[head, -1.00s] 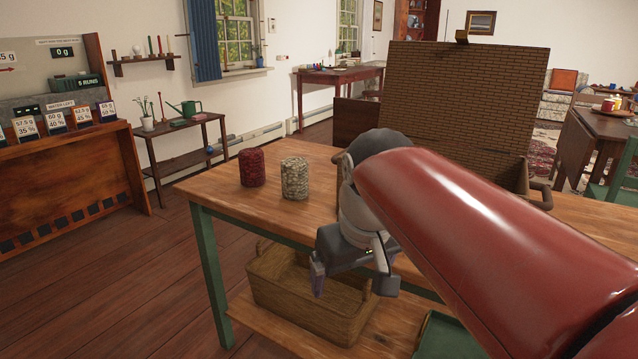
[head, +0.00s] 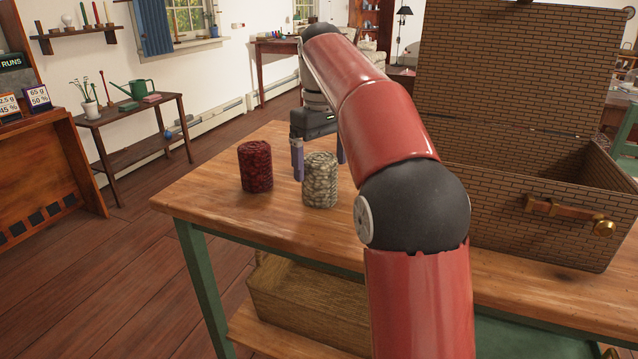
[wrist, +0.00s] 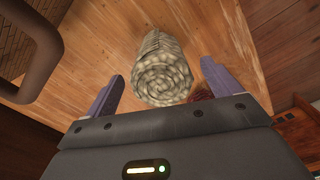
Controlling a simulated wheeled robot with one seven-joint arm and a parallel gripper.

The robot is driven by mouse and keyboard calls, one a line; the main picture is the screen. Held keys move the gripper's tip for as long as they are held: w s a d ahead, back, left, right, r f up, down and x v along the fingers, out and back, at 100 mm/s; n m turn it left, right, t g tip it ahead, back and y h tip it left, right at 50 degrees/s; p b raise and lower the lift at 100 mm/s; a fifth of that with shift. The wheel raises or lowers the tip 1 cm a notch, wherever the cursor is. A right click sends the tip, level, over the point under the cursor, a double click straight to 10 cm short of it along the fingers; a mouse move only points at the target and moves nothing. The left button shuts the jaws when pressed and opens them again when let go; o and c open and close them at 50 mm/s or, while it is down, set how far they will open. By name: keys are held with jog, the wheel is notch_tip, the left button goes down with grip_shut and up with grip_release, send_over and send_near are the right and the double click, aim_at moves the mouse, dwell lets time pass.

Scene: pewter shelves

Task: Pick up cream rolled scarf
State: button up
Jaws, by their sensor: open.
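The cream rolled scarf (head: 320,181) stands upright on the wooden table (head: 225,215), to the right of a dark red rolled scarf (head: 255,167). My gripper (head: 318,160) is open, its fingers pointing down behind the cream scarf, with the scarf partly hiding the right finger. In the wrist view the cream scarf (wrist: 162,72) shows its spiral top, just ahead of and between the two purple fingertips (wrist: 160,82). Nothing is held. I cannot tell whether a finger touches the scarf.
An open brick-patterned wicker hamper (head: 540,215) with a leather-like handle stands on the table at right. A woven basket (head: 300,305) sits on the shelf below. The table's left front corner is clear.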

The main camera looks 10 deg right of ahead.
aim_at(320, 176)
notch_tip(320, 176, down, 4)
jog(key=shift+a+f+b, duration=0.1)
jog(key=shift+f+b, duration=0.15)
jog(key=shift+b, duration=0.4)
jog(key=shift+c, duration=0.3)
jog(key=shift+r, duration=0.1)
jog(key=c, duration=1.1)
jog(key=shift+r, duration=0.1)
